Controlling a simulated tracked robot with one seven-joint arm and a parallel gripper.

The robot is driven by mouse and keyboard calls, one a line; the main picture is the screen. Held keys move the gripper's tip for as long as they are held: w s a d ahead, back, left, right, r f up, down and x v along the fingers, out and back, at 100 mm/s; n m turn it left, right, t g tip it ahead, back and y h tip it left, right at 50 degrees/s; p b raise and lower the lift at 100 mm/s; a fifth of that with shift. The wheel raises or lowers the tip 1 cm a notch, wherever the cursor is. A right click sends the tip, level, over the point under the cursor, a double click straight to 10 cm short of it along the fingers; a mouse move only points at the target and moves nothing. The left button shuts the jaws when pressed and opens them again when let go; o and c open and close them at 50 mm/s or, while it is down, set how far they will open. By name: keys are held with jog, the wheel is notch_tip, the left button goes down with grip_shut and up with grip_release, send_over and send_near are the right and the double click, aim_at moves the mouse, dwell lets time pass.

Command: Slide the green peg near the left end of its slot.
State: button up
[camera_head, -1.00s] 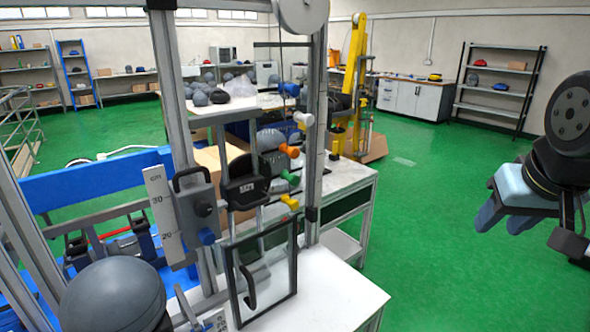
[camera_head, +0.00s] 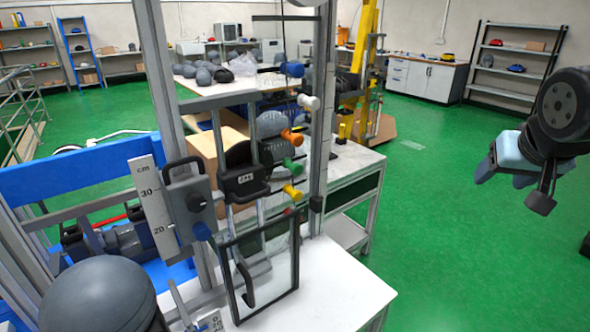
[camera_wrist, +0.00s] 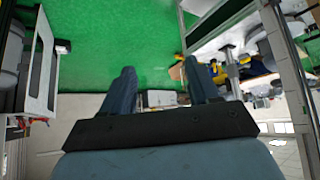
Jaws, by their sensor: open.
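The green peg (camera_head: 293,166) sticks out beside the tower's right upright in the head view, below an orange peg (camera_head: 291,137) and above a yellow peg (camera_head: 293,192). A white peg (camera_head: 308,102) and a blue peg (camera_head: 291,69) stand higher in the same column. The green peg's slot is hard to make out at this size. My gripper is at the far right of the head view, well apart from the pegs. In the wrist view my gripper (camera_wrist: 163,88) has its two fingers spread with nothing between them.
The tower's right upright (camera_head: 320,120) stands right beside the pegs. A framed clear door (camera_head: 262,270) stands below them on the white table (camera_head: 345,290). A grey dome (camera_head: 100,295) is at the front left. Green floor between tower and arm is clear.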

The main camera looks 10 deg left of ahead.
jog(key=w+a+f+t+y, duration=0.1)
jog(key=w+a+t, duration=0.25)
jog(key=w, duration=0.65)
jog(key=n+g+y, duration=0.4)
jog(key=g+y, duration=0.1)
jog(key=y, duration=0.8)
send_near(300, 171)
jog(key=x, duration=1.2)
jog(key=shift+a, duration=0.3)
grip_shut()
